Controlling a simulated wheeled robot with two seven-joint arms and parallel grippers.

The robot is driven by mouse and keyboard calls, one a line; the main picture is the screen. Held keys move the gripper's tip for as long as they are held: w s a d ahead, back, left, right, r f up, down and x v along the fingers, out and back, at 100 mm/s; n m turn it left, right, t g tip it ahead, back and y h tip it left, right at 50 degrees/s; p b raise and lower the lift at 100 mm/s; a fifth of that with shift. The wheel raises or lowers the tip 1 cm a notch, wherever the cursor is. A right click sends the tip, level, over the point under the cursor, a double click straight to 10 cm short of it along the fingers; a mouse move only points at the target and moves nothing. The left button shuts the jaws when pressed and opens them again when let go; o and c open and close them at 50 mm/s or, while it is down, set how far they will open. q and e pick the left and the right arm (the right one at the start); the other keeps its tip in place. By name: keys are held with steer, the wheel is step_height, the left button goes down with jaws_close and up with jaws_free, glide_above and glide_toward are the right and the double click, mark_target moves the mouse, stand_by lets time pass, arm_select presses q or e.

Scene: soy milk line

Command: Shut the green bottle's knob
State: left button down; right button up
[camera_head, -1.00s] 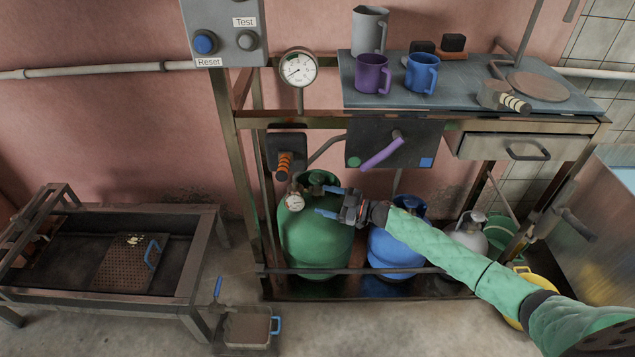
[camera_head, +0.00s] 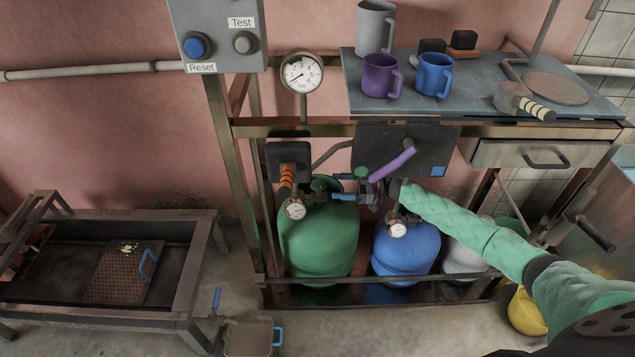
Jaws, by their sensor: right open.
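The green bottle (camera_head: 318,245) stands on the lower shelf of the metal stand. My right gripper (camera_head: 337,186) comes in from the right at the height of the knob. Its two blue fingers are open, one above the other, and point left at the knob. The fingertips are at or just beside the knob's right edge; I cannot tell whether they touch it. My left gripper is not in view.
The blue bottle (camera_head: 405,249) with its gauge and a grey bottle (camera_head: 464,257) stand to the right, under my arm. A dark panel with a purple lever (camera_head: 394,163) hangs just above my gripper. An orange-banded handle (camera_head: 286,180) is left of the knob.

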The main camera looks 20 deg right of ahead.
mark_target(319, 183)
steer(key=x, duration=0.3)
steer(key=shift+a+r, duration=0.15)
steer(key=shift+a, duration=0.05)
steer(key=x, duration=0.3)
steer(key=shift+w, duration=0.15)
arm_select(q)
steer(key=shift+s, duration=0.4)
arm_select(e)
steer(key=shift+w+a, duration=0.1)
steer(key=shift+a, duration=0.25)
steer(key=c, duration=0.9)
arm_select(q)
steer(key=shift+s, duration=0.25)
arm_select(e)
steer(key=shift+c, duration=0.2)
